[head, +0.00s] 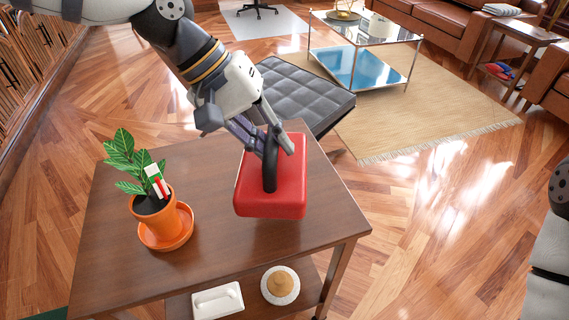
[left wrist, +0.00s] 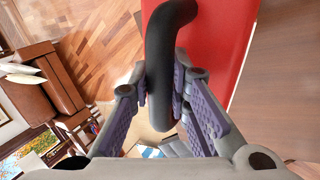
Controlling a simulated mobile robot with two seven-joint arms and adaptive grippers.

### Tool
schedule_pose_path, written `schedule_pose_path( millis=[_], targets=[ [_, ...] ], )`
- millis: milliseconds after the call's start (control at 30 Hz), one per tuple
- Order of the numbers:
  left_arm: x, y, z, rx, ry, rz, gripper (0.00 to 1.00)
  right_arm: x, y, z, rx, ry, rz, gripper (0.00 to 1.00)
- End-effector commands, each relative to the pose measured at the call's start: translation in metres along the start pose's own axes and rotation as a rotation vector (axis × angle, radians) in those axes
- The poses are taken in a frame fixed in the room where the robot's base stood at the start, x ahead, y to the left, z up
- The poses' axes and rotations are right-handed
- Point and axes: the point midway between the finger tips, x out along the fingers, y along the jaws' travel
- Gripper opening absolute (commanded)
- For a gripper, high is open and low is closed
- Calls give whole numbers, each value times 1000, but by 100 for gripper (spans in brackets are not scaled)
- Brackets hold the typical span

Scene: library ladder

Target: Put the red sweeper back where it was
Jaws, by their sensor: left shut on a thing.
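The red sweeper (head: 285,203) is a boxy red body with a black arched handle (head: 270,172). In the head view it is over the right part of the brown wooden side table (head: 215,255). I cannot tell whether its underside touches the tabletop. My left gripper (head: 272,142) comes down from above and is shut on the black handle. The left wrist view shows the handle (left wrist: 160,50) between the finger pads of the left gripper (left wrist: 172,105), with the red body (left wrist: 215,45) behind. My right gripper is out of view.
An orange potted plant (head: 150,205) on an orange saucer (head: 168,240) stands left on the tabletop. A white dish (head: 217,300) and a round white item (head: 280,286) sit on the lower shelf. A dark tufted bench (head: 300,95) is behind the table.

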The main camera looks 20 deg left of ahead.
Motion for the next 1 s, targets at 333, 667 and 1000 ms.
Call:
schedule_pose_path(
  millis=[333, 667, 1000],
  targets=[
    [51, -27, -38, -5, -10, -2, 0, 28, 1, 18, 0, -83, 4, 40],
    [77, -43, -42, 0, -4, 0, 0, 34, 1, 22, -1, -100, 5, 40],
    [80, -45, -41, -1, -6, -2, 37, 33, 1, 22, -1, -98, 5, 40]
  ],
)
